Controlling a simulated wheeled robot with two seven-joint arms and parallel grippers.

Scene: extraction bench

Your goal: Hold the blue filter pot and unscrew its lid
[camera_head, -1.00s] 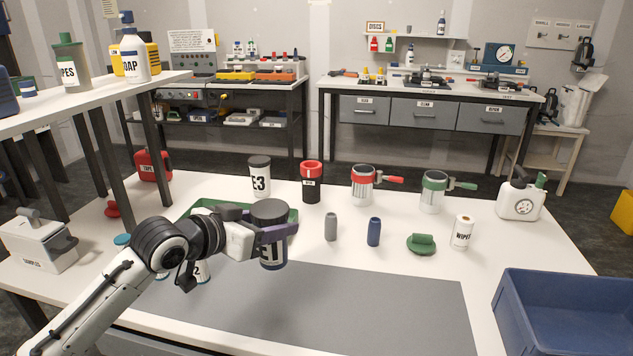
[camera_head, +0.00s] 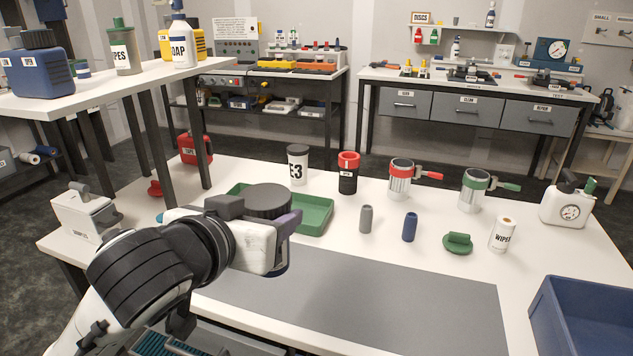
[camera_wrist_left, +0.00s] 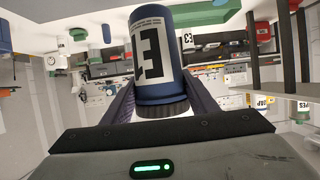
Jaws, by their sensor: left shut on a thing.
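My left gripper (camera_head: 268,226) is shut on a dark blue pot (camera_head: 279,262) with a dark ribbed lid (camera_head: 263,199). In the head view it holds the pot upright over the table, and the forearm and gripper hide much of the pot's body. In the left wrist view the pot (camera_wrist_left: 157,52) has a white label with a black E, and its ribbed lid (camera_wrist_left: 163,109) is towards the gripper. The fingers (camera_wrist_left: 160,100) lie on both sides of the pot near the lid; exact contact is unclear. The lid is on the pot. My right gripper is not in view.
A green tray (camera_head: 316,216) lies behind the held pot. A blue bin (camera_head: 590,315) is at right.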

